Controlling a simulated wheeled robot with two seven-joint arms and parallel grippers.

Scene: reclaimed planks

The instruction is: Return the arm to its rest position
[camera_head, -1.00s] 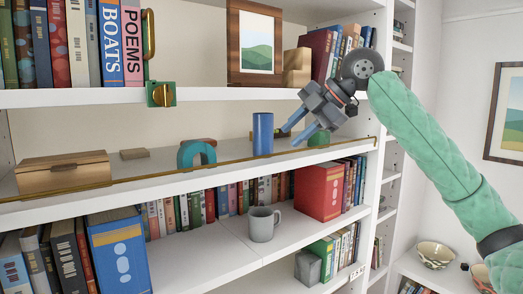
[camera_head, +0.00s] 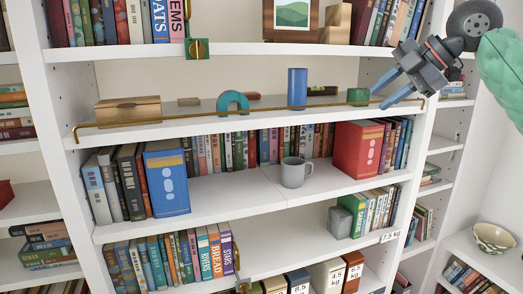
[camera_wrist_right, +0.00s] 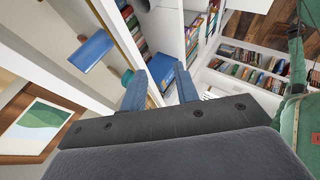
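My right gripper (camera_head: 379,98) is in front of the right end of the second shelf in the head view. Its two blue fingers are apart, with nothing between them; they also show apart in the right wrist view (camera_wrist_right: 160,90). A green block (camera_head: 357,95) stands on that shelf just left of the fingertips in the picture. My green padded right arm (camera_head: 503,70) comes in from the right edge. My left gripper is in neither view.
The shelf, edged by a brass rail (camera_head: 160,122), also holds a wooden box (camera_head: 128,110), a teal arch (camera_head: 232,103) and a blue cylinder (camera_head: 297,88). A grey mug (camera_head: 294,172) and a red box (camera_head: 357,149) stand below. A bowl (camera_head: 493,238) sits at lower right.

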